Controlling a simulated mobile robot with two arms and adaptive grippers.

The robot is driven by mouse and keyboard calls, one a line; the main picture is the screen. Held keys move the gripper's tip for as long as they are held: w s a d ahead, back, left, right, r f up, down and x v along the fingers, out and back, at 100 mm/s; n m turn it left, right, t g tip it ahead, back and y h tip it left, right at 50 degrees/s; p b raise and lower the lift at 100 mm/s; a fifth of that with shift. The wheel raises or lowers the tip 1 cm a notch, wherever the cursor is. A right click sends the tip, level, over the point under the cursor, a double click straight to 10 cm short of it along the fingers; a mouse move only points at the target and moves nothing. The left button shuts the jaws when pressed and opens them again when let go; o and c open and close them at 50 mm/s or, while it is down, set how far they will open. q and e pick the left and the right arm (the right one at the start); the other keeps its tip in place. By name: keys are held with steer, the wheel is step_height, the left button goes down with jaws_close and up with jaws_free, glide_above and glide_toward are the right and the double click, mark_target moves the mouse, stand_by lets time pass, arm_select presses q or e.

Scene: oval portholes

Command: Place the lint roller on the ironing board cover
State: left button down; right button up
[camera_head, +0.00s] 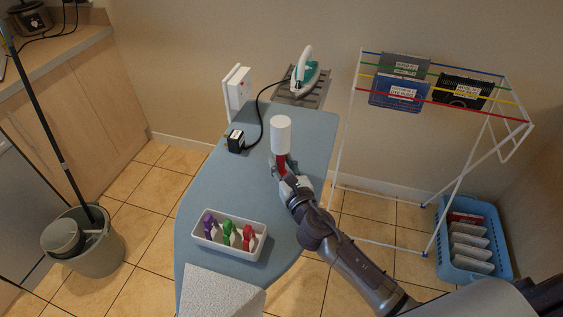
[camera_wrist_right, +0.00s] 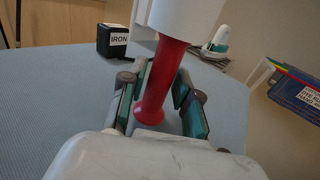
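The lint roller has a white cylinder (camera_head: 281,135) on top and a red handle (camera_head: 281,163) below. It stands roughly upright over the light blue ironing board cover (camera_head: 200,188). In the right wrist view the red handle (camera_wrist_right: 157,85) lies between the green finger pads, with the white cylinder (camera_wrist_right: 187,15) above. I cannot tell whether the handle's lower end touches the cover. My left gripper is not in view.
A white tray (camera_head: 210,243) with coloured items sits on the cover's near part. A black box labelled IRON (camera_head: 235,140) and an iron (camera_head: 305,75) on its rest are at the far end. A drying rack (camera_head: 345,130) stands right. The cover's middle is largely clear.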

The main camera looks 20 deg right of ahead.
steer(key=shift+o, duration=0.9)
steer(key=shift+r, duration=0.1)
steer(key=shift+r, duration=0.2)
steer(key=s, duration=0.3)
steer(key=s+b, duration=0.1)
steer(key=s, duration=0.6)
steer(key=shift+s+d+f, duration=0.2)
steer(key=shift+s+d, duration=0.1)
steer(key=shift+s, duration=0.05)
steer(key=shift+s+r, duration=0.15)
steer(key=shift+s, duration=0.5)
steer(key=shift+d, duration=0.1)
